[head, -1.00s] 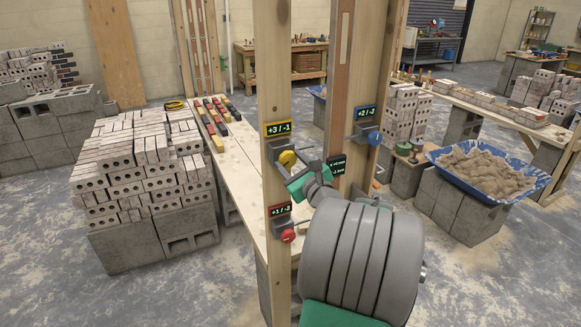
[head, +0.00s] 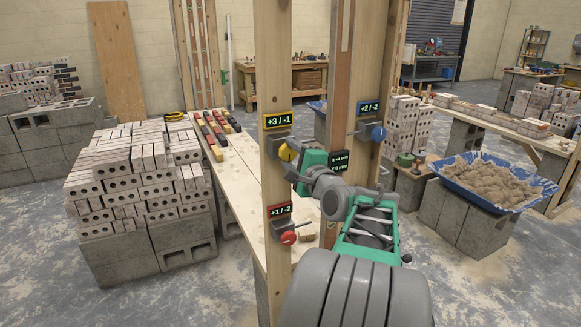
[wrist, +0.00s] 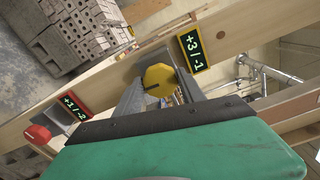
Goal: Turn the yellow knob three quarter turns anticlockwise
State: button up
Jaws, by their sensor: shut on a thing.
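The yellow knob (head: 287,152) sits on a grey bracket on the front wooden post, under a yellow-framed display (head: 278,120) reading "+3 / -1". In the wrist view the yellow knob (wrist: 159,78) is a faceted disc with a short dark mark at its left. My gripper (head: 291,160) is at the knob from the lower right in the head view. In the wrist view my gripper (wrist: 161,86) has one grey finger on each side of the knob and is shut on it. The finger tips are partly hidden behind the knob.
A red knob (head: 288,237) with a red-framed display (head: 280,210) is lower on the same post. A blue knob (head: 378,133) is on the post behind. A plank table (head: 235,160) and a brick stack (head: 140,175) stand left, a blue mortar tub (head: 500,185) right.

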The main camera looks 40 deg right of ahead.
jog(key=n+b, duration=0.4)
jog(key=b, duration=0.1)
jog(key=shift+f+n, duration=0.3)
jog(key=shift+f, duration=0.05)
jog(key=n+b, duration=0.5)
jog(key=b, duration=0.1)
jog(key=shift+b, duration=0.4)
jog(key=n+b, duration=0.4)
jog(key=n, duration=0.1)
jog(key=shift+b, duration=0.35)
jog(key=n+b, duration=0.4)
jog(key=shift+d+n, duration=0.1)
jog(key=shift+n, duration=0.2)
jog(key=n+b, duration=0.3)
jog(key=n, duration=0.1)
jog(key=n+b, duration=0.3)
jog(key=n, duration=0.2)
jog(key=shift+d, duration=0.1)
jog(key=n+b, duration=0.2)
jog(key=n, duration=0.3)
jog(key=shift+r+b, duration=0.15)
jog(key=shift+b, duration=0.15)
jog(key=shift+r+n+b, duration=0.15)
jog(key=shift+n+b, duration=0.4)
jog(key=shift+n, duration=1.25)
